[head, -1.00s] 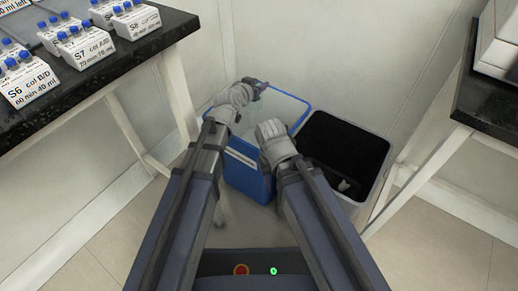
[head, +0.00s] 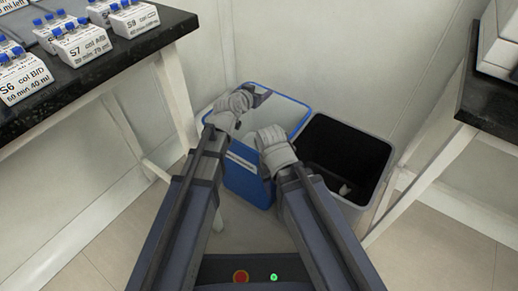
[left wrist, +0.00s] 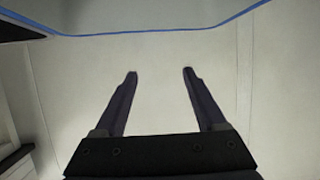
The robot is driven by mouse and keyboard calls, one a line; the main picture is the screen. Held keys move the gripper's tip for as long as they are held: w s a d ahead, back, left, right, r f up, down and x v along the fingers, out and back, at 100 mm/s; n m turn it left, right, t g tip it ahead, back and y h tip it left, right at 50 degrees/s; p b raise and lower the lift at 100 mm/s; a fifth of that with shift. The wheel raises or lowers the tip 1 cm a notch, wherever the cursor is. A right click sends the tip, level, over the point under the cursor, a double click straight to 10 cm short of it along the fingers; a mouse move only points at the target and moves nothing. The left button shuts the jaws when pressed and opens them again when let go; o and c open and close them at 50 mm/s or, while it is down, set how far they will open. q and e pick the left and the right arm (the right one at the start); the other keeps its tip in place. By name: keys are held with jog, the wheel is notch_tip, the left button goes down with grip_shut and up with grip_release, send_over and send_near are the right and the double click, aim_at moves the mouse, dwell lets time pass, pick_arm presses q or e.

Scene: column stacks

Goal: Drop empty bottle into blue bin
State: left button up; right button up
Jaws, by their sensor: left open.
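The blue bin (head: 248,182) stands on the floor ahead of me, with a blue rim and a pale inside. My left gripper (head: 264,98) is over the bin's opening toward its far side. In the left wrist view its two fingers (left wrist: 160,72) are spread with nothing between them, and part of the blue rim shows at the top. My right wrist is over the bin's near right edge; the fingers of that gripper are hidden behind it. I cannot make out an empty bottle in either view.
A dark-lined bin (head: 345,150) with a small white scrap inside stands right beside the blue bin. A black-topped bench (head: 95,65) with labelled racks of blue-capped vials is at left. Another bench (head: 490,100) is at right. A wall closes off the back.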

pick_arm(q)
jog(key=shift+s, duration=0.1)
jog(key=p+v, duration=0.3)
jog(key=v, duration=0.4)
jog(key=shift+s+a, duration=0.2)
jog(key=shift+r, duration=0.1)
dwell(0.3)
